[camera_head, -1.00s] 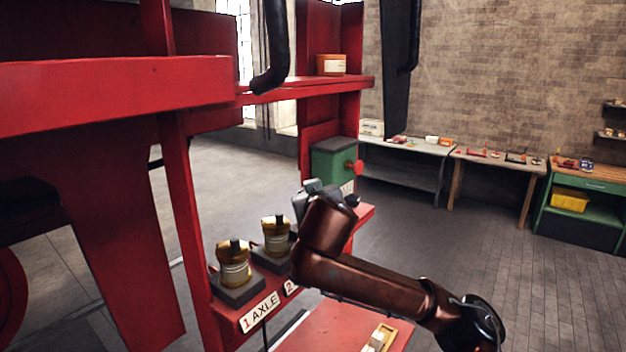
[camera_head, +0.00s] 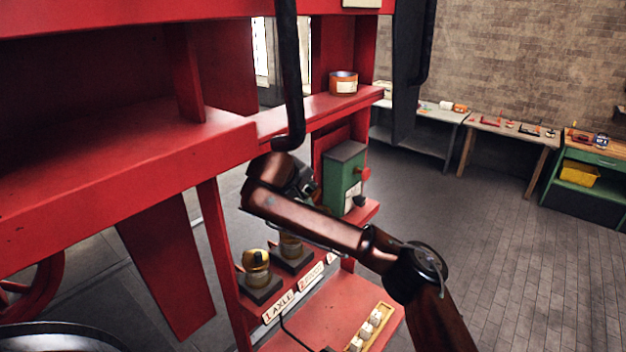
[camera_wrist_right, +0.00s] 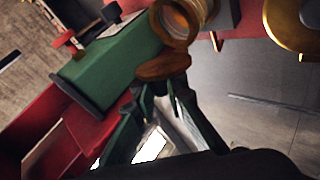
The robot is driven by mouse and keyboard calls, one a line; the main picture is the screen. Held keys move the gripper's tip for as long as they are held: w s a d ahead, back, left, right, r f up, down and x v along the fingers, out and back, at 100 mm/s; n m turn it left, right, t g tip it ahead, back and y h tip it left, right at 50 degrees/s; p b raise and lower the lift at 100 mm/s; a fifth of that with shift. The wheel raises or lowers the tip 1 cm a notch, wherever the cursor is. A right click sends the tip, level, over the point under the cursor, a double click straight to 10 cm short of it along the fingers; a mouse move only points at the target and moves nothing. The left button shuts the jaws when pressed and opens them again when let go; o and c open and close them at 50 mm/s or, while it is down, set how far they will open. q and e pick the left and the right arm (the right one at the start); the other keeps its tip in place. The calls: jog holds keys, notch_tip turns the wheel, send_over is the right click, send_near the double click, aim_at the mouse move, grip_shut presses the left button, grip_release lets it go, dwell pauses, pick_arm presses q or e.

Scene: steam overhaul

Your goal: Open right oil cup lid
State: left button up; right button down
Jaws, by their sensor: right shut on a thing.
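Two brass oil cups stand on dark blocks on a red ledge in the head view: the left cup (camera_head: 257,268) has a dark knob on its lid, and another cup (camera_head: 291,247) is beside it, partly behind my arm. My right gripper (camera_head: 302,184) is above and behind that second cup; its fingertips are hidden there. In the right wrist view, my right gripper (camera_wrist_right: 163,84) is shut on a brown disc-like lid (camera_wrist_right: 164,67). Beside the lid is a brass cup with an amber interior (camera_wrist_right: 181,20); I cannot tell whether they touch. My left gripper is not in view.
A green box (camera_head: 342,178) with a red knob stands behind my right arm. A red shelf (camera_head: 345,103) and a black hanging pipe (camera_head: 289,100) are close above the gripper. A tray of small white pieces (camera_head: 372,325) lies on the red lower surface. Open floor is at right.

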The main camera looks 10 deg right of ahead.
jog(key=shift+w+a+r+n+g+h+p, duration=0.15)
jog(key=shift+w+a+n+g+h+p, duration=0.15)
jog(key=shift+n+g+h, duration=0.15)
jog(key=shift+w+a+f+n+g+h, duration=0.3)
jog(key=shift+n+g+h, duration=0.15)
jog(key=shift+g, duration=0.25)
jog(key=shift+w+a+f+n+g+h, duration=0.2)
jog(key=shift+w+f+n+g+h, duration=0.15)
jog(key=shift+g, duration=0.3)
jog(key=shift+h, duration=0.25)
jog(key=c, duration=1.9)
grip_release()
jog(key=shift+c, duration=0.2)
